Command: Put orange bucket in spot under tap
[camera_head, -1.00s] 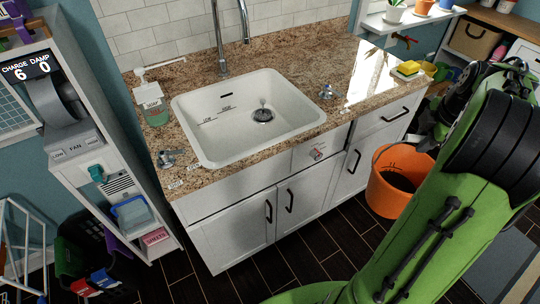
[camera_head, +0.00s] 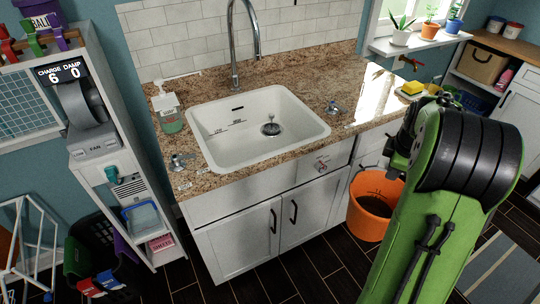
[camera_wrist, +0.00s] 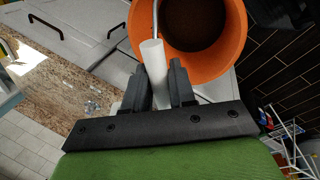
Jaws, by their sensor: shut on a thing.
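The orange bucket (camera_head: 371,229) is in front of the right part of the sink cabinet, partly behind my arm in the head view. Whether it touches the floor is unclear. In the wrist view the bucket (camera_wrist: 190,68) opens toward the camera, dark inside. My gripper (camera_wrist: 157,75) is shut on its white handle grip (camera_wrist: 152,58), beside the rim. My arm mostly hides the gripper in the head view. A small wall tap with a red handle (camera_head: 411,62) is at the back right, beyond the counter. The floor beneath it is hidden by the counter and my arm.
The sink cabinet (camera_head: 235,245) with its granite counter (camera_head: 345,75) fills the middle. A wooden-topped shelf unit (camera_head: 520,105) stands at the back right, and a grey mat (camera_head: 480,270) lies front right. Dark floor (camera_head: 300,280) is clear before the cabinet.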

